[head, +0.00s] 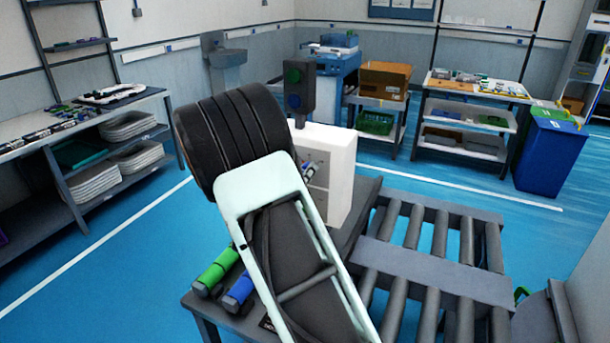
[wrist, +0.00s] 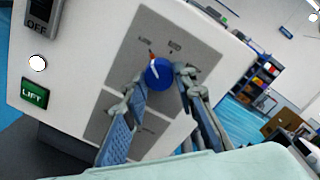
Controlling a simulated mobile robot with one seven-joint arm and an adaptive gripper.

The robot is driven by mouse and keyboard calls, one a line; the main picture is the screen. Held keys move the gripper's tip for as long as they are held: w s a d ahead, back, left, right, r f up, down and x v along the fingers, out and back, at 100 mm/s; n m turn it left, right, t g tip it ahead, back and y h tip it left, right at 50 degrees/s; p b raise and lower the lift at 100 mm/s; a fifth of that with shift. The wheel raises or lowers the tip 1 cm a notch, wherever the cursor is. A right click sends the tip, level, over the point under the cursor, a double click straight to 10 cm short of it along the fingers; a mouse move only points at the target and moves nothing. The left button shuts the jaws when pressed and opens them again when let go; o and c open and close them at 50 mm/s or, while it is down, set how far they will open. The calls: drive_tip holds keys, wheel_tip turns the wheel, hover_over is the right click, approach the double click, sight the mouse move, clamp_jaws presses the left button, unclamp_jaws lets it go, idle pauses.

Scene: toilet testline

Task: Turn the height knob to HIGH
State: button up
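The blue height knob (wrist: 158,73) sits on a grey panel (wrist: 183,35) on the front of a white machine (wrist: 75,90). Its red-and-white pointer aims up and slightly left, near the leftmost of the small labels, which are too blurred to read surely. My gripper (wrist: 162,80) has one finger on each side of the knob, with the fingertips close to it. I cannot tell whether both fingers touch it. In the head view the white machine (head: 342,160) is partly behind my arm, and the knob is hidden.
A green LIFT label (wrist: 35,94) and an OFF switch (wrist: 40,14) are on the machine's left. Green (head: 216,270) and blue (head: 240,290) cylinders lie beside my arm. A roller conveyor (head: 435,255) extends right. Open blue floor lies left.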

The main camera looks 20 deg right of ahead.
clamp_jaws()
drive_tip(key=shift+f+m+b, duration=0.1)
drive_tip(key=shift+m+b, duration=0.2)
drive_tip(key=shift+b, duration=0.05)
drive_tip(key=m+b, duration=0.7)
drive_tip(key=b, duration=0.3)
drive_tip(key=m+h+b, duration=0.1)
drive_tip(key=m+b, duration=0.7)
drive_tip(key=b, duration=0.2)
drive_tip(key=m+b, duration=0.7)
drive_tip(key=b, duration=0.4)
drive_tip(key=shift+w+a, duration=0.2)
drive_tip(key=shift+w, duration=0.05)
